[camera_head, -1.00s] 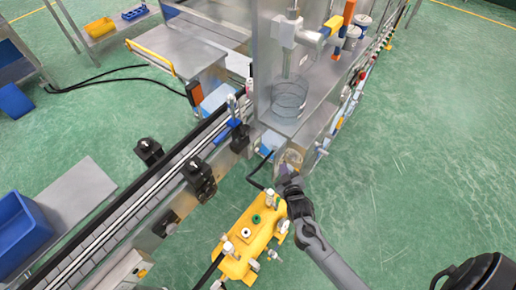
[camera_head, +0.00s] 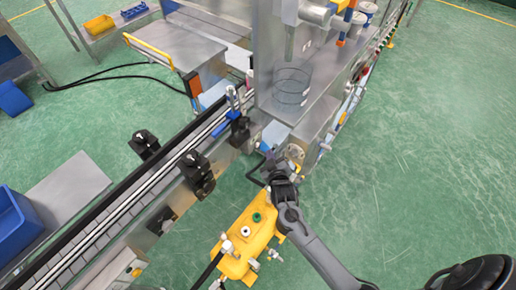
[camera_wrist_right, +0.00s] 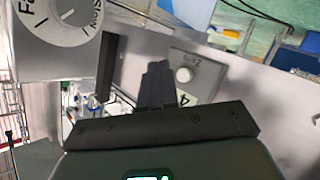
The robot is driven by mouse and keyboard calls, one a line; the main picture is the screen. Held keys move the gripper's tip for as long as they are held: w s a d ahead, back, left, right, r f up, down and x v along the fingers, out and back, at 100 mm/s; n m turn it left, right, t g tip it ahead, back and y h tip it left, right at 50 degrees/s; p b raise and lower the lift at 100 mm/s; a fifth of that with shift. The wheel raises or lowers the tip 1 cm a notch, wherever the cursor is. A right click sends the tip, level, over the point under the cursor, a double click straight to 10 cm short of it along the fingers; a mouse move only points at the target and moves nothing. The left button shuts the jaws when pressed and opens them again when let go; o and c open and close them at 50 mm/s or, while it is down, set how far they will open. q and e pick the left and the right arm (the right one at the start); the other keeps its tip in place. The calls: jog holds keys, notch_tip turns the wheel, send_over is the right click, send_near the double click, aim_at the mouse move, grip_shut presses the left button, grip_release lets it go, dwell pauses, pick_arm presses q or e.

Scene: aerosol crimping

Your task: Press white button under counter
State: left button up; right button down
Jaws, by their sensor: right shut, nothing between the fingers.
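A round white button (camera_wrist_right: 184,74) sits on a grey metal plate in the right wrist view, with small lettering beside it. My right gripper (camera_wrist_right: 158,84) is shut and empty, and its fingertips are just left of the button in that view; I cannot tell whether they touch anything. In the head view the right gripper (camera_head: 270,156) is at the side of the metal counter (camera_head: 315,122), below its top. The button cannot be made out in the head view. My left gripper is not in view.
A grey dial (camera_wrist_right: 72,14) with partly cut-off lettering is at the top left of the wrist view. A yellow tank (camera_head: 248,238) with fittings stands below my right arm. A conveyor (camera_head: 120,210) runs along the left. Green floor (camera_head: 420,150) is open on the right.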

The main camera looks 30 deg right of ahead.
aim_at(257, 145)
jog(key=shift+w+a, duration=0.2)
jog(key=shift+w, duration=0.35)
jog(key=shift+w+a, duration=0.15)
jog(key=shift+w, duration=0.35)
dwell(0.5)
dwell(0.8)
jog(key=shift+w+a+r, duration=0.1)
jog(key=shift+w+r, duration=0.05)
jog(key=shift+w, duration=0.1)
jog(key=shift+w, duration=0.2)
